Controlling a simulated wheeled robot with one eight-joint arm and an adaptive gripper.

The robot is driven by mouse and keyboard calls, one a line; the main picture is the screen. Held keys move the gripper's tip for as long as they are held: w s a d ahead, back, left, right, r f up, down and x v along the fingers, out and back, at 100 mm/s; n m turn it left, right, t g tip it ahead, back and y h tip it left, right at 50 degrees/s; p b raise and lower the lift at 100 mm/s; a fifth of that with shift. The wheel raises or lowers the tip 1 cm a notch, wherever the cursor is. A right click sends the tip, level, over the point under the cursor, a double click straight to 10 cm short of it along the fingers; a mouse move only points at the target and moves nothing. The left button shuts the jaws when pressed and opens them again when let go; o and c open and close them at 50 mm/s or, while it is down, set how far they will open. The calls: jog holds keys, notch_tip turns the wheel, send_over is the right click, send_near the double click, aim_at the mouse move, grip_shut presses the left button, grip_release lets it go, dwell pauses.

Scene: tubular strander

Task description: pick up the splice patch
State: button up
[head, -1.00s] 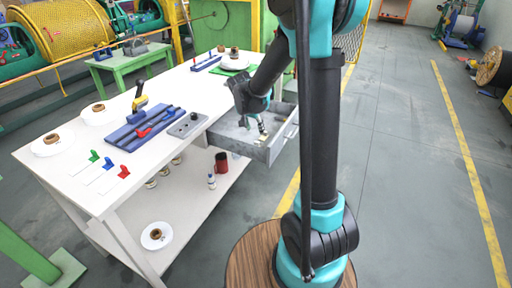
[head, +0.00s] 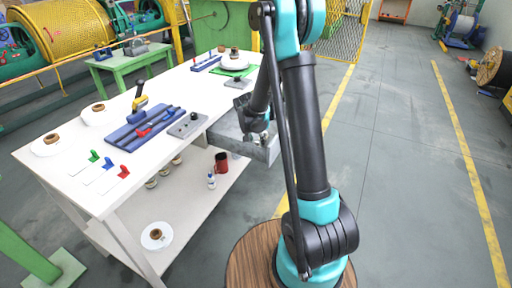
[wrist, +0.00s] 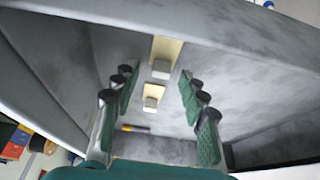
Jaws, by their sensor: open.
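In the wrist view, two pale yellow strips with grey blocks on them lie on the drawer floor, a farther one (wrist: 165,50) and a nearer one (wrist: 152,92). They look like splice patches; I cannot tell which one the task means. My gripper (wrist: 155,84) is open and empty, its green-padded fingers either side of the strips in the picture, apart from them. In the head view my gripper (head: 254,138) is down at the open grey drawer (head: 226,132) of the white table. My arm hides much of the drawer there, and the strips are not visible.
The drawer's walls (wrist: 40,75) stand close around the gripper. A small yellow and black item (wrist: 135,128) lies on its floor. The white table (head: 70,185) holds a blue fixture (head: 140,130), a grey plate (head: 187,124) and several spools. A red mug (head: 221,162) stands on the lower shelf.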

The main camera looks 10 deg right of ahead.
jog(key=shift+f, duration=0.2)
jog(key=shift+c, duration=0.6)
jog(key=c, duration=0.7)
jog(key=shift+r, duration=0.2)
